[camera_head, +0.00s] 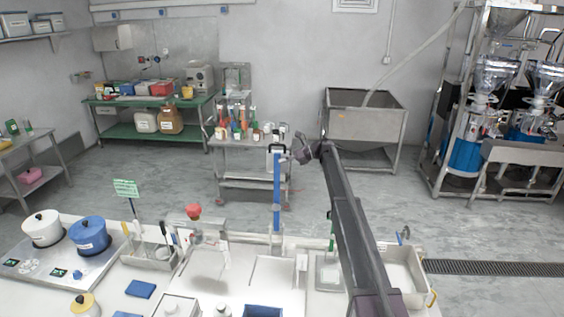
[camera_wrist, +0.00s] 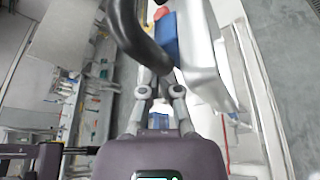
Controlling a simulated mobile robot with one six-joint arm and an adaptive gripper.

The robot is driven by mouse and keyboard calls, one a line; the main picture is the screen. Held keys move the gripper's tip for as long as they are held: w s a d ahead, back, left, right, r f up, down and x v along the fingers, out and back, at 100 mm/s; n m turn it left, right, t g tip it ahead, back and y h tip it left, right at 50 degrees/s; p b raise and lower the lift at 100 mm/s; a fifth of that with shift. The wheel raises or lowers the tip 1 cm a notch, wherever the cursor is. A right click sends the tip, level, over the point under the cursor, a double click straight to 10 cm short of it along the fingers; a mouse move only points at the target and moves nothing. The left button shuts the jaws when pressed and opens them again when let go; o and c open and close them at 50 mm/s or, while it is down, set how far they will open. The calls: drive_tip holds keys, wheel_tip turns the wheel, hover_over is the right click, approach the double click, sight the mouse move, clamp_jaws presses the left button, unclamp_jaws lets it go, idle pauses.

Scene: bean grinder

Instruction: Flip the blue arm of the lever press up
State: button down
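The blue arm (camera_head: 277,195) of the lever press stands about upright in the head view, with a black handle (camera_head: 276,148) at its top. In the wrist view the black curved handle (camera_wrist: 138,38) looms large, and part of the blue arm (camera_wrist: 168,40) shows behind it. My gripper (camera_head: 298,150) is just right of the handle in the head view. In the wrist view my gripper's fingers (camera_wrist: 157,76) lie close below the handle. Their tips are partly hidden by it, so I cannot tell whether they touch or grip it.
A red knob (camera_head: 193,211) stands left of the press on the white worktop (camera_head: 225,265). A cart with several bottles (camera_head: 240,128) is behind. A utensil holder (camera_head: 150,256) and pots (camera_head: 88,236) are at the left. A metal tray (camera_head: 402,268) is at the right.

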drive_tip(key=shift+w+d+r+t, duration=0.15)
drive_tip(key=shift+w+t, duration=0.15)
drive_tip(key=shift+w, duration=0.6)
drive_tip(key=w+d, duration=0.1)
drive_tip(key=d, duration=0.8)
drive_tip(key=shift+w+d+f, duration=0.15)
drive_tip(key=shift+f, duration=0.25)
